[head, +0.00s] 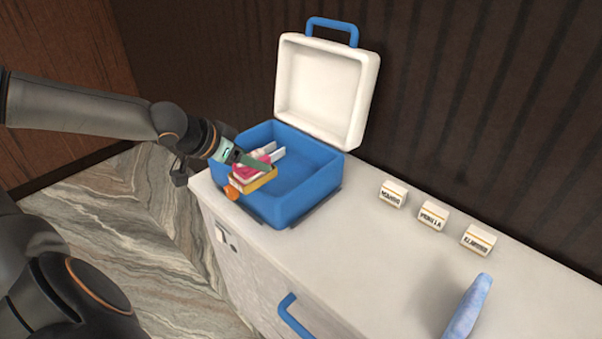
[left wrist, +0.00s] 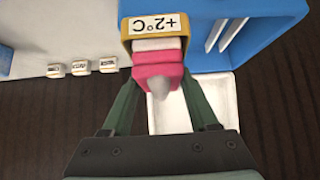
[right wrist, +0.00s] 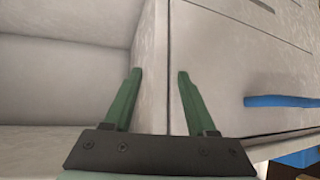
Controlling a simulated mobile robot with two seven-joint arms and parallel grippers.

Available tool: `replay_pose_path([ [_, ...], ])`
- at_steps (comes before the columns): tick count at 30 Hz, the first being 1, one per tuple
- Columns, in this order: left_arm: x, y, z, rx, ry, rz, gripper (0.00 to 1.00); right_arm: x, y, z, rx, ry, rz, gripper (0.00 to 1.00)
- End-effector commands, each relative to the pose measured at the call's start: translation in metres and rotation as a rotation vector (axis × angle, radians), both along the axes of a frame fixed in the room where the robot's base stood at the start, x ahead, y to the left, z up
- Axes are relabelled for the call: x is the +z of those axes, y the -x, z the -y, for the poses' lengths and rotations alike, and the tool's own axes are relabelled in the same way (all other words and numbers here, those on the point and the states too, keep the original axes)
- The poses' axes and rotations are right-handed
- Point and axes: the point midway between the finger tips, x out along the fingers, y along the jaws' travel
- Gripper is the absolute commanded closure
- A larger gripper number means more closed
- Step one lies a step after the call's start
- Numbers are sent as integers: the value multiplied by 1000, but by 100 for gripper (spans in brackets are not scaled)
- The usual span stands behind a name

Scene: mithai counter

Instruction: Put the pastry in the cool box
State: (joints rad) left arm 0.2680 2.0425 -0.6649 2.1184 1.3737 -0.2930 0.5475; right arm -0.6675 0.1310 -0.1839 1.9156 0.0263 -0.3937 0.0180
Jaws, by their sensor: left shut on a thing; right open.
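The cool box (head: 325,180) is a blue tub on the counter with its white lid (head: 318,88) swung open. My left gripper (head: 258,164) reaches in from the left over the box's left part. It is shut on the pastry (left wrist: 157,66), a pink and white layered piece that also shows pink in the head view (head: 247,166). The pastry appears over the box's left front corner; I cannot tell whether it touches anything. A yellow-framed +2°C tag (left wrist: 157,24) shows just beyond it. My right gripper (right wrist: 159,74) is open and empty, facing the cabinet front.
Three small labelled blocks (head: 433,215) stand in a row right of the box. A bluish tapered object (head: 467,308) is at the near right. White slats (left wrist: 215,35) stand inside the box. The counter (head: 340,255) between is clear. A blue handle (right wrist: 280,101) is on the cabinet front.

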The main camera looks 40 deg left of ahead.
Motion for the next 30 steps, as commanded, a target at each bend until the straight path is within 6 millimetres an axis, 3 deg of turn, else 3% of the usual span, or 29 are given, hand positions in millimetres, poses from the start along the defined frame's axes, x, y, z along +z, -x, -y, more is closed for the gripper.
replay_pose_path([
  [5, -3, -8, -2, 0, 1, -1, 100, -2, 2, 0, 0, 0, -5, 43],
  [16, -27, -56, -9, -3, 5, 4, 100, -15, 9, 0, 0, 0, -19, 43],
  [30, -36, -85, -20, 6, 7, 8, 100, -16, 7, 0, 0, 1, -15, 43],
])
